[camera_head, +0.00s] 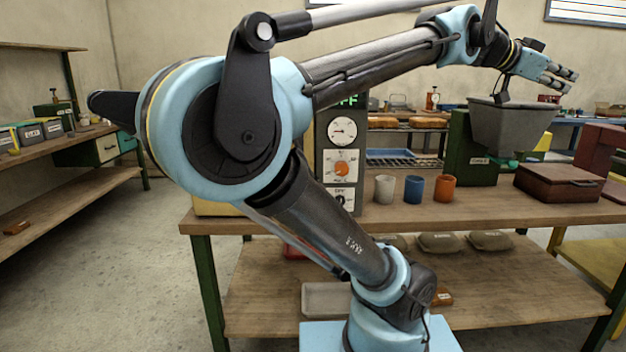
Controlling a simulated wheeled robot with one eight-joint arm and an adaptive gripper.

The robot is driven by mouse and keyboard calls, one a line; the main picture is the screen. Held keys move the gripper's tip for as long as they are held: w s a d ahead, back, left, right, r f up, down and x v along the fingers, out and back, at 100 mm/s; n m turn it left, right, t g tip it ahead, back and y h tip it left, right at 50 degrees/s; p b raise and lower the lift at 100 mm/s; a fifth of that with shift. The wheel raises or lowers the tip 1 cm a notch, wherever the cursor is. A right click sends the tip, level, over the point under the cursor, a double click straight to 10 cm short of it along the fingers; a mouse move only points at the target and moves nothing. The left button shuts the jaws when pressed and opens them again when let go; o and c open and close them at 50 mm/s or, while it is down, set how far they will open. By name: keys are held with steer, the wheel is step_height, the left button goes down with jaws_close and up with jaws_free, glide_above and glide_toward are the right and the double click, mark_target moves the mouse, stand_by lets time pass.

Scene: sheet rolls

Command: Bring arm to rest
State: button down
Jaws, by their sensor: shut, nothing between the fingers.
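My arm, light blue and dark grey, fills the left and middle of the head view. It rises from its base at the bottom, bends at a large shoulder joint on the left, and reaches up to the right. My gripper (568,80) is at the upper right, above and beside a grey hopper (510,128). Its fingers are shut with nothing visible in them. They look apart from the hopper, though the depth between them is hard to judge.
A wooden workbench (480,205) holds a grey cup (384,189), a blue cup (413,189), an orange cup (444,188) and a brown case (558,184). A panel with dials (342,160) stands behind my arm. Shelves (50,140) line the left wall. Floor is open at lower left.

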steer(key=w+a+f+n+t+y, duration=0.1)
steer(key=w+a+f+n+y, duration=0.25)
steer(key=a+f, duration=0.45)
steer(key=w+a+f+n+t+y, duration=0.1)
steer(key=w+a+f+n+y, duration=0.2)
steer(key=f, duration=0.8)
steer(key=w+a+f+n+t+y, duration=0.1)
steer(key=w+a+f+n, duration=0.25)
steer(key=a+f, duration=0.5)
steer(key=s+a+f+n+y, duration=0.2)
steer(key=a+f+n, duration=0.3)
steer(key=a+f, duration=0.4)
steer(key=s+a+f+n+g+y, duration=0.1)
steer(key=a+f+n+y, duration=0.4)
steer(key=a+f, duration=0.5)
steer(key=shift+s+a+f, duration=0.2)
steer(key=shift+s+f, duration=0.05)
steer(key=shift+s, duration=0.55)
steer(key=shift+y, duration=0.25)
